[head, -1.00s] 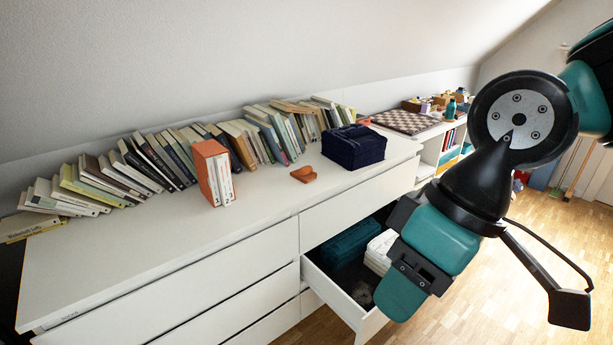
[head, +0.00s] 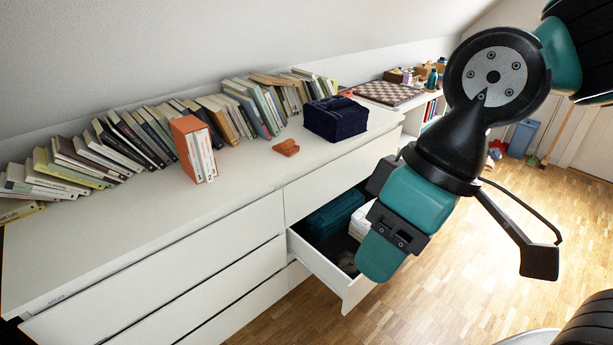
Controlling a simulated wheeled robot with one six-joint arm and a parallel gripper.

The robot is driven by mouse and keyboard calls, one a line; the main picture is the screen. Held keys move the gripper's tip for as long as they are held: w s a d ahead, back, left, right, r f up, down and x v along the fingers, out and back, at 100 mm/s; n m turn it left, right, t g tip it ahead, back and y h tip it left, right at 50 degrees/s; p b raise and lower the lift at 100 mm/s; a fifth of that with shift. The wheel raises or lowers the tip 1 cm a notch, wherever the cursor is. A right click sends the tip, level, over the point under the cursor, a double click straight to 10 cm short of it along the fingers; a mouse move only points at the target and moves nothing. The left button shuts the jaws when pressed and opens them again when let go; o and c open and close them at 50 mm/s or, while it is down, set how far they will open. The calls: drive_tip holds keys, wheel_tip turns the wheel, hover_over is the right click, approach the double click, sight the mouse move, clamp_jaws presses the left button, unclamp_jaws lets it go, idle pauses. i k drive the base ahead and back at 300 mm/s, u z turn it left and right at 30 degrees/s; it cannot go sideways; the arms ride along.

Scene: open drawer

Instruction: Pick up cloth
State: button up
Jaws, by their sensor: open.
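My gripper (head: 385,240), teal and black, hangs in front of the open drawer (head: 318,262) and points down; its jaws are open and its fingertips are hard to make out. In the drawer lie a teal folded bundle (head: 334,214) and a white folded stack (head: 360,222), partly hidden behind my gripper. A small greyish thing (head: 348,260) lies near the drawer front, too small to tell whether it is a cloth. A dark navy folded-looking block (head: 336,118) sits on the dresser top. I cannot tell which of these is the cloth.
The white dresser top (head: 150,228) carries a leaning row of books (head: 130,140), an orange-cased book set (head: 194,150) and a small orange object (head: 286,147). A checkered board (head: 390,93) lies beyond on a lower unit. The wooden floor at right is mostly clear.

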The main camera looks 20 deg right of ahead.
sight(287, 148)
drive_tip(key=z, duration=0.2)
drive_tip(key=i, duration=1.95)
drive_tip(key=u, duration=0.4)
